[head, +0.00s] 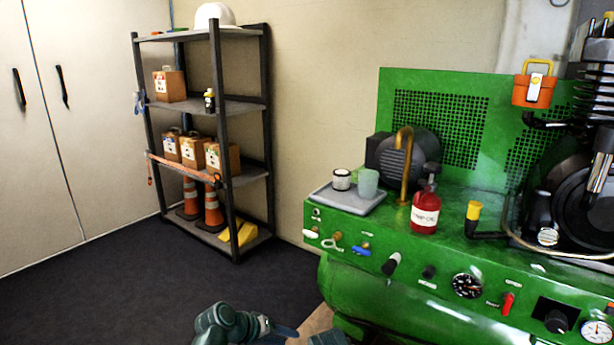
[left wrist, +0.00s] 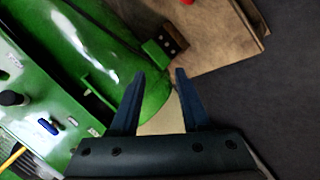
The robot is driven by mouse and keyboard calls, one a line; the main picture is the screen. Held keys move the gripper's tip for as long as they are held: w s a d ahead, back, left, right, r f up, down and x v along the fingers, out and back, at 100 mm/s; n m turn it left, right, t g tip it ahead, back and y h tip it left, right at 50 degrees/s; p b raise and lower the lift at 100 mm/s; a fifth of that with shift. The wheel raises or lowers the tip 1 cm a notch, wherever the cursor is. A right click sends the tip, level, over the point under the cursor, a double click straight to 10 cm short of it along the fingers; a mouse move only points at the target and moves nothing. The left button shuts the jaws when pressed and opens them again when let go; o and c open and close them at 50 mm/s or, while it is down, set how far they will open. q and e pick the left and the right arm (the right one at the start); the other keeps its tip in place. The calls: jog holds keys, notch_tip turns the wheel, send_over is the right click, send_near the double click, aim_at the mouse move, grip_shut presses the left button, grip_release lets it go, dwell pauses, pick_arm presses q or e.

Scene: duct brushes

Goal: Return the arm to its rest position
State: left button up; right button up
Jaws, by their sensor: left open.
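My left arm comes in at the bottom of the head view, low in front of the green compressor (head: 345,275). Its gripper (head: 290,333) is only partly seen there, cut off by the bottom edge. In the left wrist view my left gripper (left wrist: 158,76) has its two dark fingers spread apart with nothing between them. The green tank (left wrist: 115,50) lies beyond the fingers in that view. My right gripper cannot be made out in either view.
A grey tray (head: 345,198) with a white-labelled jar and a green cup sits on the compressor, beside a red oil bottle (head: 425,212). A wooden board (left wrist: 210,35) lies by the tank. The dark floor (head: 150,290) is clear.

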pick_arm(q)
jog(key=s+a+f+m+g+y, duration=0.2)
jog(key=s+a+f+g+y, duration=0.4)
jog(key=s+a, duration=0.45)
jog(key=s+d+r+m+y+p, duration=0.1)
jog(key=s+d+r+m+p, duration=0.15)
jog(key=d, duration=0.25)
jog(key=s+d+r+m+y+p, duration=0.1)
jog(key=s+d+r+m+p, duration=0.15)
jog(key=d, duration=0.35)
notch_tip(320, 180, up, 38)
jog(key=n+p, duration=0.1)
jog(key=p, duration=3.7)
jog(key=shift+r+p, duration=0.15)
jog(key=shift+p, duration=0.15)
